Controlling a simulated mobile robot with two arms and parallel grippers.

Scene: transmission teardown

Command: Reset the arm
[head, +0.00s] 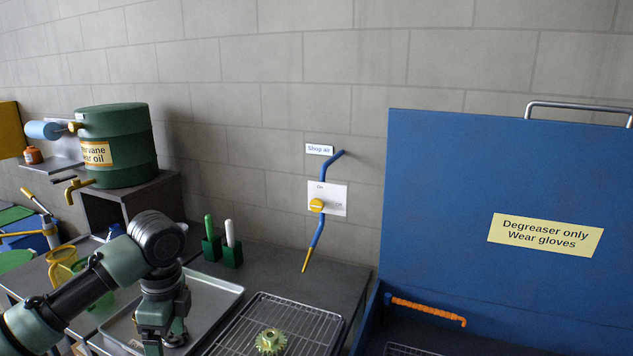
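My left arm comes in from the lower left, bends at a dark joint and points down. Its gripper (162,340) hangs over the metal tray (222,289) on the bench. The fingertips are at the bottom edge of the picture, and I cannot tell whether they are apart or hold anything. My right arm and gripper are not in view.
A wire rack (308,315) with a yellow-green gear (270,341) lies right of the tray. Two brush-like tools in green holders (231,257) stand behind. A green oil drum (125,143) is at the left. A blue degreaser washer lid (450,190) stands open at the right.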

